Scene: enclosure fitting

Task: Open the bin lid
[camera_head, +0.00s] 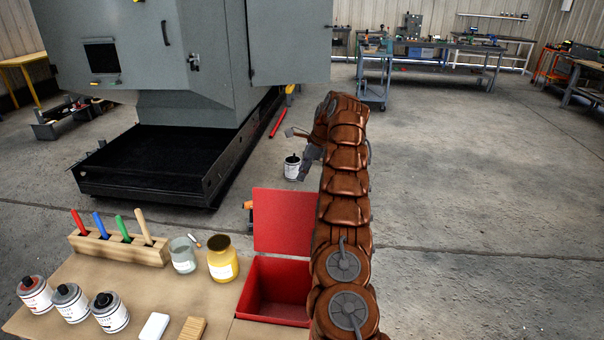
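The red bin (243,300) stands at the right front end of the workbench, and its open inside shows. Its red lid (283,220) stands raised along the bin's far edge, so the top of the bin is uncovered. My gripper (297,152) is beyond the lid and above it in the picture, at the end of my brown arm. Its grey fingers are spread apart with nothing between them that I can make out. It appears clear of the lid. My arm hides the bin's right side.
The bench (190,292) holds a wooden block (150,252) with coloured handles, a glass jar (183,258), a yellow jar (222,266) and several cans. A large grey machine stands behind; the right floor is clear.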

